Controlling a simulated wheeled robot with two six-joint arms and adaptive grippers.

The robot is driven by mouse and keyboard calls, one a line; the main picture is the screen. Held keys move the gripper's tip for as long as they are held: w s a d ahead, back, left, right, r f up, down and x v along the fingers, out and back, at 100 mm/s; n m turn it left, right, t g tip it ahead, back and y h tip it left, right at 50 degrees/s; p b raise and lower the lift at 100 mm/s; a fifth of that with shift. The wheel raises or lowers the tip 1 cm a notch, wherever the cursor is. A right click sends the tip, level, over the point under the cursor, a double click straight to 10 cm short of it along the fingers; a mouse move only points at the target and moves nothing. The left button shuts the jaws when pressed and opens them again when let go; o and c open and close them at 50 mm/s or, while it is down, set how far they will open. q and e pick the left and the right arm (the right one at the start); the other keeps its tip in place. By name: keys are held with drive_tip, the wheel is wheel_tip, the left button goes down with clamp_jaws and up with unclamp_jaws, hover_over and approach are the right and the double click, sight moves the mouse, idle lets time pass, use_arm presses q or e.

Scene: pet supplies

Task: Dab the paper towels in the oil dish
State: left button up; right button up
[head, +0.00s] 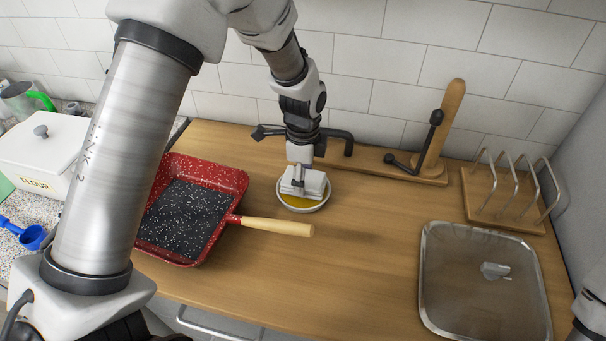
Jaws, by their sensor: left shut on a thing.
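My left gripper (299,178) points down over the oil dish and is shut on the folded white paper towels (313,187). The oil dish (283,203) is a small round white dish holding yellow oil. The towels are in or just above the oil; their underside is hidden, so I cannot tell whether they touch the bottom. A red speckled square pan (207,168) with a dark speckled inside and a wooden handle (275,226) stands left of the dish. Of my right arm only a part shows at the lower right edge; its gripper is out of view.
A wooden stand with black arms (430,155) is behind, right of the dish. A wooden rack with metal loops (505,205) and a metal-rimmed glass lid or tray (480,290) are at right. A white flour bin (45,150) and blue scoop (33,237) are left. The middle counter is clear.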

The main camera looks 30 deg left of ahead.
use_arm(q)
drive_tip(key=shift+f, duration=0.45)
idle(1.8)
wheel_tip(320, 180, up, 7)
drive_tip(key=p, duration=0.7)
idle(0.3)
